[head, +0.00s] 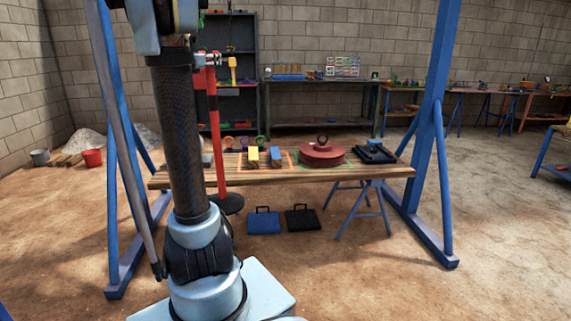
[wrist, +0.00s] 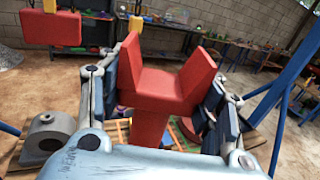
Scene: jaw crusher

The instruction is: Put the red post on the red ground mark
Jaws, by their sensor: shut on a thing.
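The red post (head: 213,130) stands upright in front of the wooden table in the head view, with a round black base (head: 229,204). My arm partly covers it, and I cannot tell whether the base touches the ground. In the wrist view the post's forked red top (wrist: 165,88) fills the middle. My gripper (wrist: 172,82) is shut on it, with a dark pad on each side. I see no red ground mark in either view.
The wooden table (head: 380,172) carries a red round part (head: 322,155) and several blocks. Blue frame legs (head: 433,130) stand on both sides. A blue case (head: 264,221) and a black case (head: 302,218) lie under the table. Dirt floor in front is clear. A red block (wrist: 50,28) hangs at upper left.

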